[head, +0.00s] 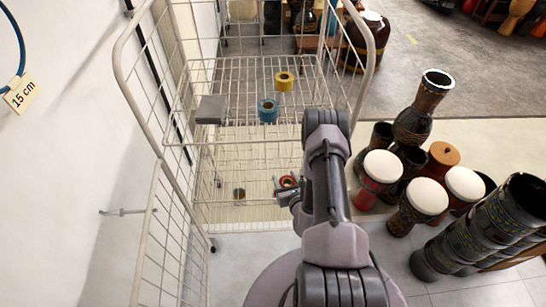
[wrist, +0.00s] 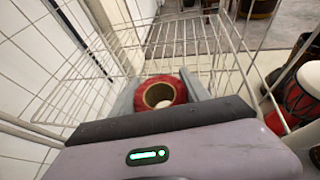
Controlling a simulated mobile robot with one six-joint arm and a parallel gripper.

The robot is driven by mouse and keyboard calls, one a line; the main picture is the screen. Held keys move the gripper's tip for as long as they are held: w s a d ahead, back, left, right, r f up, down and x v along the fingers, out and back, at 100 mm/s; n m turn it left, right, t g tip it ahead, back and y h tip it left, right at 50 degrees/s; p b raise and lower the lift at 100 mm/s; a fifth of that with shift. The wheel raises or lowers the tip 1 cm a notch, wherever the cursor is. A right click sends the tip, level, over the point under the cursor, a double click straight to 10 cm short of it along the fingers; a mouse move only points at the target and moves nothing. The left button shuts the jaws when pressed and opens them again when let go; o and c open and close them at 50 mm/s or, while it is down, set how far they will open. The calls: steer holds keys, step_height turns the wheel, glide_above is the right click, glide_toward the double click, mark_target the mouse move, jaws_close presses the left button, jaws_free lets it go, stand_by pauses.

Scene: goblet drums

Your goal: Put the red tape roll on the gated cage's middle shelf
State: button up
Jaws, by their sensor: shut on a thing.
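The red tape roll (head: 287,181) is held in my gripper (head: 283,190) at the front right of the wire cage (head: 148,130). A wire shelf (wrist: 75,98) spreads ahead and to the left of the roll in that view. In the head view, the cage's upper shelf (head: 240,108) lies above the roll. My arm hides part of the cage's right side.
A blue tape roll (head: 267,111), a yellow tape roll (head: 284,82) and a grey box (head: 210,110) are on the upper shelf. A small dark roll (head: 239,194) sits lower in the cage. Drums (head: 427,197) crowd the right. A white wall (head: 60,150) stands left.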

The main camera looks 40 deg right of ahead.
steer(key=b, duration=0.3)
glide_above(287, 167)
steer(key=shift+s+a+f, duration=0.3)
steer(key=shift+a+f, duration=0.05)
steer(key=shift+f, duration=0.2)
steer(key=f+b, duration=0.3)
steer(key=f, duration=0.1)
steer(key=shift+w+d, duration=0.3)
steer(key=shift+w, duration=0.05)
steer(key=shift+r, duration=0.3)
steer(key=o, duration=1.5)
steer(key=shift+f, duration=0.15)
steer(key=p+v, duration=0.6)
steer(key=v, duration=0.5)
steer(key=shift+s+r, duration=0.15)
steer(key=shift+r, duration=0.15)
steer(key=shift+s+a, duration=0.2)
steer(key=shift+s, duration=0.15)
